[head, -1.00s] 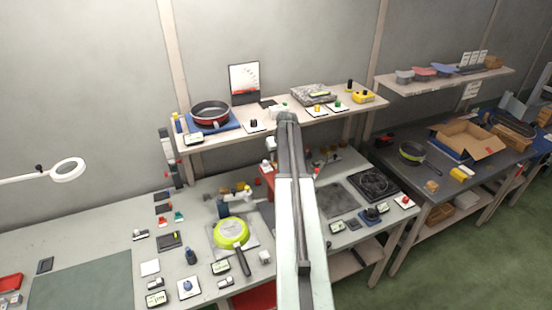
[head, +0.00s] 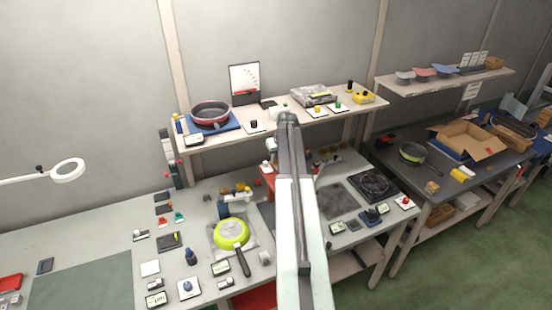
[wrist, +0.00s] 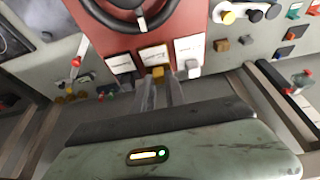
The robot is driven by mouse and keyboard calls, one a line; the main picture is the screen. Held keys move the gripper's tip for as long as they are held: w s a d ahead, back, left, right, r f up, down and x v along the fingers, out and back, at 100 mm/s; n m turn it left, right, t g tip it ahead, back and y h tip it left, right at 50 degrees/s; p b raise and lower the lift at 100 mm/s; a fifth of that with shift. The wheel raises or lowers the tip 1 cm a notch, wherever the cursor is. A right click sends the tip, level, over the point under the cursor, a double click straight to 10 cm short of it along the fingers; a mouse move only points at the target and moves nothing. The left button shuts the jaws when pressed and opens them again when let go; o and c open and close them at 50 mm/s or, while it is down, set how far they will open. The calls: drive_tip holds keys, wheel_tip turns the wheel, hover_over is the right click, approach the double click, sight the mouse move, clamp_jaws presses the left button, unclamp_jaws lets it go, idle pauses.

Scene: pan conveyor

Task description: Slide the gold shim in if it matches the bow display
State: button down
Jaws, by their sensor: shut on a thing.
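In the wrist view my gripper (wrist: 161,84) reaches away from the camera, its two narrow fingers close together. The gold shim (wrist: 158,71), a small gold block, is at the fingertips, and the fingers are shut on it. It is in front of the middle one of three white cards on a red panel; whether it still touches the card I cannot tell. In the head view my arm hides the gripper and the shim.
A pale grey block (wrist: 193,69) and a dark piece (wrist: 127,80) are at the neighbouring cards. A black ring (wrist: 128,14) lies beyond them on the red panel. In the head view, a lime pan (head: 231,232) sits left of my arm and a red pan (head: 211,110) on the shelf.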

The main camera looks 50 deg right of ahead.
drive_tip(key=shift+s+a, duration=0.1)
idle(0.4)
drive_tip(key=s, duration=0.1)
drive_tip(key=s+a, duration=0.1)
drive_tip(key=shift+s, duration=0.35)
drive_tip(key=c, duration=1.4)
unclamp_jaws()
drive_tip(key=shift+o, duration=0.2)
drive_tip(key=p+v, duration=0.7)
drive_tip(key=shift+r, duration=0.3)
drive_tip(key=shift+s, duration=0.1)
